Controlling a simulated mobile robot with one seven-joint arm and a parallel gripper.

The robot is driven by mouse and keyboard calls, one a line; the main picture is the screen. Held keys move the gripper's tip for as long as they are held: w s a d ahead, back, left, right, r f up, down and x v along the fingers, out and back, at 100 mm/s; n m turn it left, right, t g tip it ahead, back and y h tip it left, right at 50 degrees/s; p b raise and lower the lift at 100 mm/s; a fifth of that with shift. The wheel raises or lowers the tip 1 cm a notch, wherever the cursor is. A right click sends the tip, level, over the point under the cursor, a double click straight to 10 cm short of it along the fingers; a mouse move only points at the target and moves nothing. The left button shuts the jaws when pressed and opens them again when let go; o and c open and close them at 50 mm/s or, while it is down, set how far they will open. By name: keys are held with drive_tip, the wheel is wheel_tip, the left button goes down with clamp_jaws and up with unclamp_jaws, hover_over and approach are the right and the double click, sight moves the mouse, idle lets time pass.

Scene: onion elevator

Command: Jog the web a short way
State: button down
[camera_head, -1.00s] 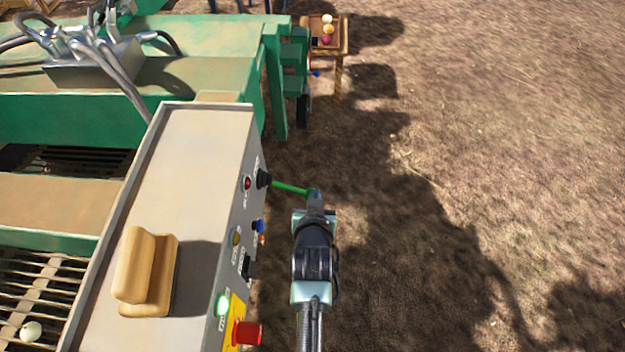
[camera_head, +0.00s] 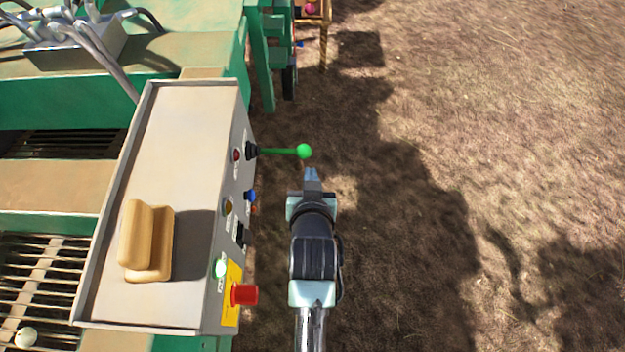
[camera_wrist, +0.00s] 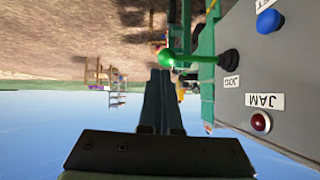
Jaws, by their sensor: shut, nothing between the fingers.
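The jog lever (camera_head: 280,151) is a green rod with a round green knob, sticking out to the right from a black boot on the grey control box (camera_head: 165,190). It also shows in the wrist view (camera_wrist: 195,57), beside a label that seems to read JOG. My gripper (camera_head: 311,172) is shut and empty, its tips just below the knob in the head view with a small gap seen between them. In the wrist view the fingers (camera_wrist: 160,75) end close to the knob; contact cannot be told. The web's bars (camera_head: 40,270) show at the lower left, with a pale onion (camera_head: 25,337) on them.
A red mushroom button (camera_head: 245,294) sticks out at the box's near end. A wooden handle block (camera_head: 147,240) is on top. Ground to the right is open.

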drive_tip(key=shift+v, duration=1.35)
drive_tip(key=shift+d, duration=0.15)
drive_tip(key=shift+r, duration=0.1)
drive_tip(key=w+r+t, duration=0.3)
drive_tip(key=r, duration=0.8)
drive_tip(key=w+r+t, duration=0.2)
drive_tip(key=r, duration=0.9)
drive_tip(key=w+r+t, duration=0.3)
drive_tip(key=r, duration=0.9)
drive_tip(key=s+r+t, duration=0.2)
drive_tip(key=s+r, duration=0.2)
drive_tip(key=r, duration=0.5)
drive_tip(key=s+r+t, duration=0.3)
drive_tip(key=s+r, duration=0.1)
drive_tip(key=r, duration=0.5)
drive_tip(key=s+r+t, duration=0.3)
drive_tip(key=s+r, duration=0.2)
drive_tip(key=r, duration=0.4)
drive_tip(key=shift+d, duration=0.2)
